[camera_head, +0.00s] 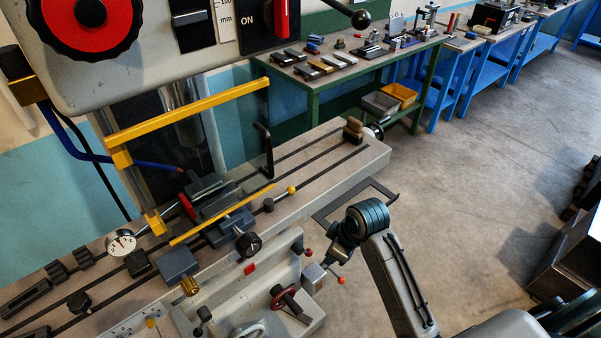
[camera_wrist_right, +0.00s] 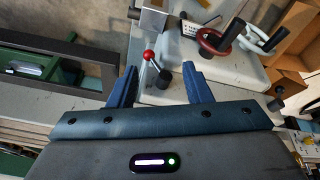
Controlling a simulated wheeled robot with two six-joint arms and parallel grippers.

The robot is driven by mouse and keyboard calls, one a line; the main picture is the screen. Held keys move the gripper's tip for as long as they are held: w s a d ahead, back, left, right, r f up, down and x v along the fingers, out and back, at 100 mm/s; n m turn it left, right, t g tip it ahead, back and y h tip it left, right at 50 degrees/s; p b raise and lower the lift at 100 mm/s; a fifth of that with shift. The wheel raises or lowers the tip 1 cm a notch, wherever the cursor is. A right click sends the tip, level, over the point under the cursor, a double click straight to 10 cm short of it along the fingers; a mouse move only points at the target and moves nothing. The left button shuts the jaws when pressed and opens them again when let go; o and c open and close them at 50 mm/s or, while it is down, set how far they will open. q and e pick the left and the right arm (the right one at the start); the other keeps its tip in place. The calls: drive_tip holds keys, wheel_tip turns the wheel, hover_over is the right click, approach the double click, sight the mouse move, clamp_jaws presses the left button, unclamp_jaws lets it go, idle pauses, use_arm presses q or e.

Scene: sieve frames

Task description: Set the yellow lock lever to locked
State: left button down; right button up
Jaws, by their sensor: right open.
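A small yellow knob (camera_head: 291,189) sits near the front edge of the machine table, to the right of the vise and close to a black ball knob (camera_head: 268,205). Another small yellow knob (camera_head: 150,323) shows low on the machine's front at the bottom left. I cannot tell which belongs to the lock lever, or its setting. My right gripper (camera_head: 333,258) is in front of the machine, right of and below the first yellow knob, and mostly hidden by its wrist. In the wrist view its fingers (camera_wrist_right: 158,78) are apart and empty, with a red ball lever (camera_wrist_right: 149,55) beyond them. My left gripper is not in view.
A red handwheel (camera_head: 284,300) projects below. A green workbench (camera_head: 345,72) stands behind; floor (camera_head: 470,150) to the right is open.

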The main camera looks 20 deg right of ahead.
drive_tip(key=w+r+n+y, duration=0.1)
drive_tip(key=w+r+n, duration=0.3)
drive_tip(key=w+r, duration=0.45)
drive_tip(key=n+y, duration=0.1)
drive_tip(key=n, duration=0.3)
approach(293, 188)
drive_tip(key=p+x, duration=0.3)
drive_tip(key=x, duration=0.4)
drive_tip(key=shift+w+a+f, duration=0.1)
drive_tip(key=shift+a+f, duration=0.05)
drive_tip(key=shift+f, duration=0.15)
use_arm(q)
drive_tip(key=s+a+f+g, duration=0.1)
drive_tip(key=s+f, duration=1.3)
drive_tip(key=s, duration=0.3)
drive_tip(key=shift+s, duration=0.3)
use_arm(e)
drive_tip(key=shift+w+a+f, duration=0.15)
drive_tip(key=shift+w+f, duration=0.05)
drive_tip(key=shift+f, duration=0.45)
clamp_jaws()
